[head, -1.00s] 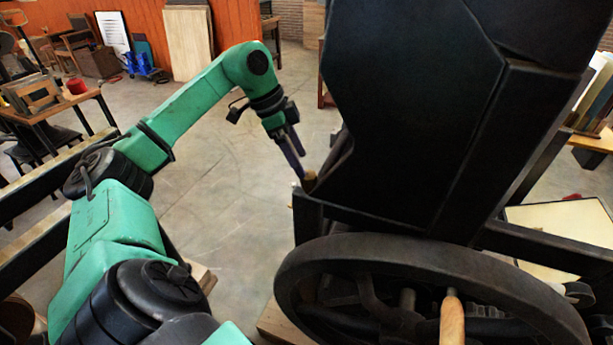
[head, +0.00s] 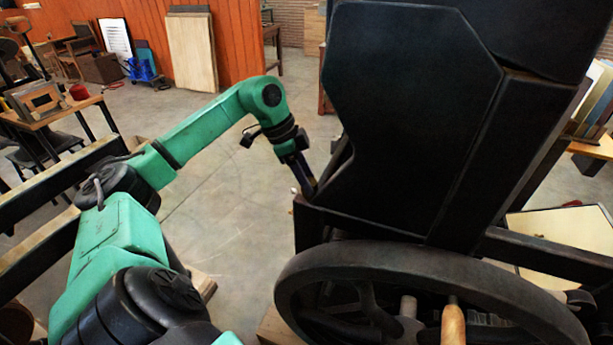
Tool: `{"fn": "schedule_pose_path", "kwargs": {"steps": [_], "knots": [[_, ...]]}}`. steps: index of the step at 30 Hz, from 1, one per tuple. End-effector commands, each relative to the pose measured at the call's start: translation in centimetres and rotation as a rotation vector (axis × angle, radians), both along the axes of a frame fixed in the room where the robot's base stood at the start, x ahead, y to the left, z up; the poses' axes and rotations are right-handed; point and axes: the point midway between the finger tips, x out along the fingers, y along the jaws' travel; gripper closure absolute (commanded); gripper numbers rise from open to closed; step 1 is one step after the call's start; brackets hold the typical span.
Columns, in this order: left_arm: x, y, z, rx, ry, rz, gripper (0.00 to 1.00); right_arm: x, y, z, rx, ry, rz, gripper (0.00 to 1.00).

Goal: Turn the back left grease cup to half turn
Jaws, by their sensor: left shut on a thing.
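The black hand press (head: 410,120) fills the right half of the head view, with its large flywheel (head: 400,258) in front. My left arm reaches past the press's left side. My left gripper (head: 307,187) points down at the back left corner of the press frame. It is shut on the back left grease cup there. The fingers cover the cup almost entirely, so its turn position cannot be read. My right gripper is not in view.
A wooden crank handle (head: 453,326) sticks out from the flywheel. A wooden table (head: 60,110) stands at the far left. A pale board (head: 192,52) leans on the orange wall. The floor left of the press is open.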

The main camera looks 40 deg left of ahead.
Motion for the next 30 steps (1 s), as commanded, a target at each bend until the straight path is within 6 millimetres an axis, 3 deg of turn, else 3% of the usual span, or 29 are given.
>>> {"fn": "schedule_pose_path", "kwargs": {"steps": [18, 30], "knots": [[0.2, 0.1, 0.7, -0.001, 0.0, -0.362, 1.0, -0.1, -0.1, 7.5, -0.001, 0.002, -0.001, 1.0], [0.3, 0.2, 0.2, 0.001, -0.003, -0.515, 1.0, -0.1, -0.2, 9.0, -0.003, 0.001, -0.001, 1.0]]}}
